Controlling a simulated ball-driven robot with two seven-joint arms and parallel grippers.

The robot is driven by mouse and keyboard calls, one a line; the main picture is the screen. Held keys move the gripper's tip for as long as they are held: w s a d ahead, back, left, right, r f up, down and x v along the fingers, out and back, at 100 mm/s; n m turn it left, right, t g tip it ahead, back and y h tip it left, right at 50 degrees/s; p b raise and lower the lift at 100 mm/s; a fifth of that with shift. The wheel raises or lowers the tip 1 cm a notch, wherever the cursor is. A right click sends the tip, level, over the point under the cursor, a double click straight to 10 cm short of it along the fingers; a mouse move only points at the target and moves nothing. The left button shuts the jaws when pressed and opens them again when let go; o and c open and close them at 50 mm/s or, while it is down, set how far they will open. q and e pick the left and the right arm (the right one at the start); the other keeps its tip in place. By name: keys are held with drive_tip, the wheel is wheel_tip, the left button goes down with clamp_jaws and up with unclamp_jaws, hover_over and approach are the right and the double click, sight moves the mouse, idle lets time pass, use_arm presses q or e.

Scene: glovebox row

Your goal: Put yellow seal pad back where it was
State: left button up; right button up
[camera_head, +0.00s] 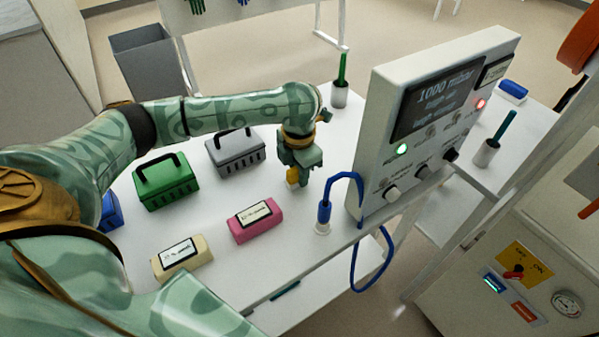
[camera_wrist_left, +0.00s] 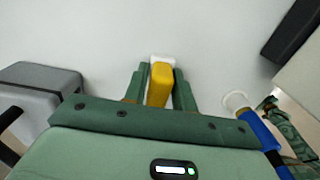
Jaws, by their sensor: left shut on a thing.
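The yellow seal pad (camera_head: 292,176) is between the fingers of my left gripper (camera_head: 299,181), over the white table. In the left wrist view the yellow seal pad (camera_wrist_left: 160,84) is gripped between the two green fingers of the left gripper (camera_wrist_left: 160,88), with a white part at its far end. I cannot tell whether the pad touches the table. My right gripper is not in view.
A grey basket (camera_head: 236,153) and a green basket (camera_head: 166,182) stand left of the gripper. Pink (camera_head: 256,222) and cream (camera_head: 182,257) labelled blocks lie nearer. A blue probe (camera_head: 323,213) with cable and a control panel (camera_head: 437,120) stand right.

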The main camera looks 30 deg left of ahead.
use_arm(q)
drive_tip(key=o, duration=0.9)
drive_tip(key=shift+f, duration=0.1)
drive_tip(key=r+p, duration=0.2)
drive_tip(key=r, duration=0.3)
drive_tip(key=r+p, duration=0.2)
drive_tip(key=r, duration=0.3)
drive_tip(key=r+p, duration=0.2)
drive_tip(key=r, duration=0.4)
drive_tip(key=shift+w+a+r, duration=0.1)
drive_tip(key=shift+w+a, duration=0.05)
drive_tip(key=shift+w, duration=0.15)
